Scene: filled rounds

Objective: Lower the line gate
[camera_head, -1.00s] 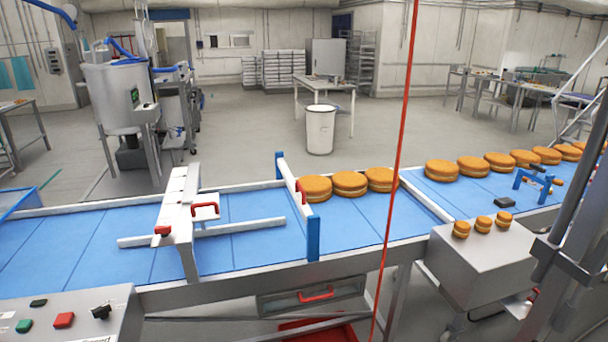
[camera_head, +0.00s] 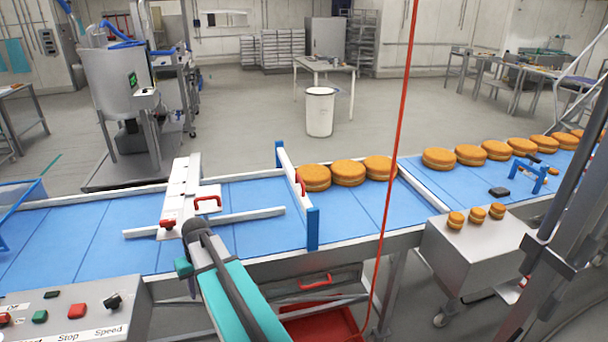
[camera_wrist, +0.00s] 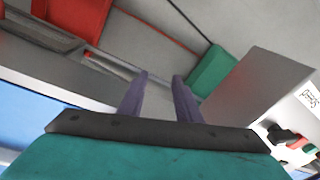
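The line gate (camera_head: 289,170) is a white bar across the blue belt, between two blue posts, with a red handle (camera_head: 300,185) on it. The bar sits at the upper ends of the posts, just left of several round filled cakes (camera_head: 348,173). My arm, with a teal link, rises at the bottom middle of the head view, left of the gate; my fingertips are not clear there. In the wrist view my gripper (camera_wrist: 160,88) has two thin fingers apart with nothing between them. It is away from the gate, which I cannot make out in the wrist view.
A white frame (camera_head: 181,190) with red handles stands over the belt (camera_head: 255,196) on the left. A control box (camera_head: 80,312) with buttons is at lower left. A red cord (camera_head: 397,130) hangs in front of the belt. A steel box (camera_head: 470,250) with small cakes stands at right.

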